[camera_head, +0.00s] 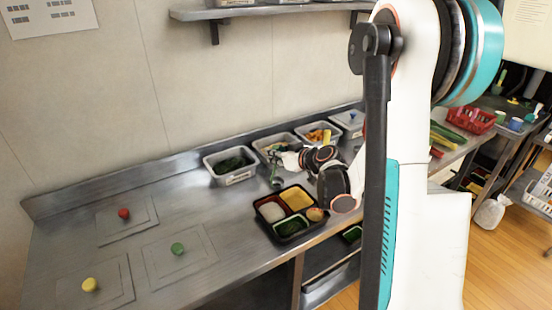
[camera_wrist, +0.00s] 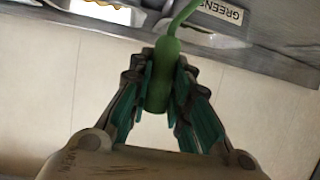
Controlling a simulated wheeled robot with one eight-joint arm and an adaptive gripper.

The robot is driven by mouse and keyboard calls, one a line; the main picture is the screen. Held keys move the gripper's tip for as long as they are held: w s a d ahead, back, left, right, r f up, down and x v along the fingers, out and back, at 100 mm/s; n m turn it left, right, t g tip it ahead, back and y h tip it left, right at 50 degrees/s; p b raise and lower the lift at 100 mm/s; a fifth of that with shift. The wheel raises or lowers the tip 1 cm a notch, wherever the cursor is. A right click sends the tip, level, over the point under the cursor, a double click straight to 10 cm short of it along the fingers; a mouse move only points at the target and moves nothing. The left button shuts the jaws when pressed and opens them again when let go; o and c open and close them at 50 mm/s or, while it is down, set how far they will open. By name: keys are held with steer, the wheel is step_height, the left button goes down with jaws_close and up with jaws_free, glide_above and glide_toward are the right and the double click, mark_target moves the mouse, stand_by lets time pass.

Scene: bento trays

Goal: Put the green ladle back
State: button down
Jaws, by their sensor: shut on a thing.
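My gripper (camera_wrist: 163,75) is shut on the green handle (camera_wrist: 160,92) of the green ladle in the wrist view. The ladle's thin green neck runs up toward the picture's top edge, close to a container labelled GREENS (camera_wrist: 222,12). In the head view my gripper (camera_head: 281,160) is above the counter by the row of grey containers. The ladle's lower end (camera_head: 276,182) hangs between that row and the bento tray (camera_head: 258,221), seemingly clear of both. The leftmost container (camera_head: 233,180) holds dark greens.
The bento tray holds white, yellow, green and orange food in separate compartments. More containers (camera_head: 320,143) stand along the wall at right. The counter (camera_head: 190,190) between is clear.

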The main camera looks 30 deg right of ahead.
steer(key=shift+f, duration=0.15)
steer(key=c, duration=1.5)
jaws_free()
steer(key=shift+s+r, duration=0.1)
steer(key=shift+r, duration=0.15)
steer(key=p+v, duration=0.3)
steer(key=v, duration=0.8)
steer(key=shift+s+d, duration=0.15)
steer(key=shift+s, duration=0.25)
steer(key=shift+r, duration=0.1)
